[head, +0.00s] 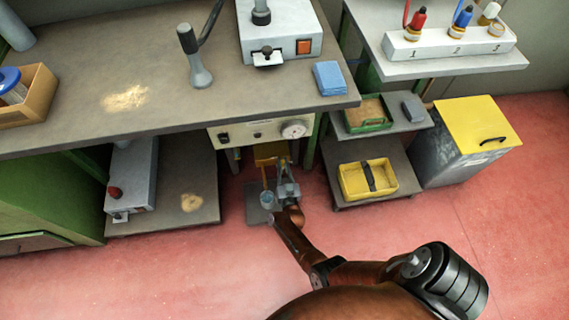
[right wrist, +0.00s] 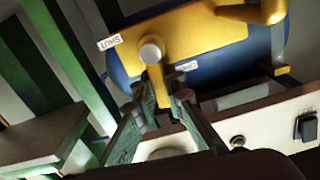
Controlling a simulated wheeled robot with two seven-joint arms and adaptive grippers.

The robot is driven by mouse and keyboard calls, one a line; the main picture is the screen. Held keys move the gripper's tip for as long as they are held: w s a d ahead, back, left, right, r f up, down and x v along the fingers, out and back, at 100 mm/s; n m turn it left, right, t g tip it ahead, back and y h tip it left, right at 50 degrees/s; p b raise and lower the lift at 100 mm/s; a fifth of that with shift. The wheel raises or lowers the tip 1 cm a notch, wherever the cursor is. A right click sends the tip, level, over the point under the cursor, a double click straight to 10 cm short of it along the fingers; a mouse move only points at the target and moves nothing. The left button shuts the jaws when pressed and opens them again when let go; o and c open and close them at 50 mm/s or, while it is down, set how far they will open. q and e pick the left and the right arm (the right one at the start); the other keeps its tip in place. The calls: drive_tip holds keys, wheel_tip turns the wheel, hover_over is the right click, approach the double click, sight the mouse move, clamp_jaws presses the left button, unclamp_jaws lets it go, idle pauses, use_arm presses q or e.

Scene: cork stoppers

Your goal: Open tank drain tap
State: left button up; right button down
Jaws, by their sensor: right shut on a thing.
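The tank drain tap (right wrist: 200,38) shows in the right wrist view as a yellow plate with a round silver pivot, in front of a blue tank (right wrist: 240,65). A yellow lever (right wrist: 155,76) runs from the pivot down between the fingers of my right gripper (right wrist: 166,102), which is shut on it. A white label (right wrist: 109,43) appears to read SHUT, upside down. In the head view, my right gripper (head: 287,190) is under the bench below a yellow part (head: 270,153); the tap is too small to make out there. My left gripper is not in view.
A white panel with a dial (head: 293,129) hangs above, under the bench edge (head: 180,119). A shelf with a yellow tray (head: 350,183) is to the right. Red floor in front is open.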

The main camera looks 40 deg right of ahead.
drive_tip(key=shift+a+n, duration=0.15)
drive_tip(key=shift+n, duration=0.25)
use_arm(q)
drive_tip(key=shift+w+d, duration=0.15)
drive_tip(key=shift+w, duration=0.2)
use_arm(e)
drive_tip(key=c, duration=2.2)
unclamp_jaws()
drive_tip(key=shift+w+a, duration=0.1)
drive_tip(key=shift+o, duration=1.2)
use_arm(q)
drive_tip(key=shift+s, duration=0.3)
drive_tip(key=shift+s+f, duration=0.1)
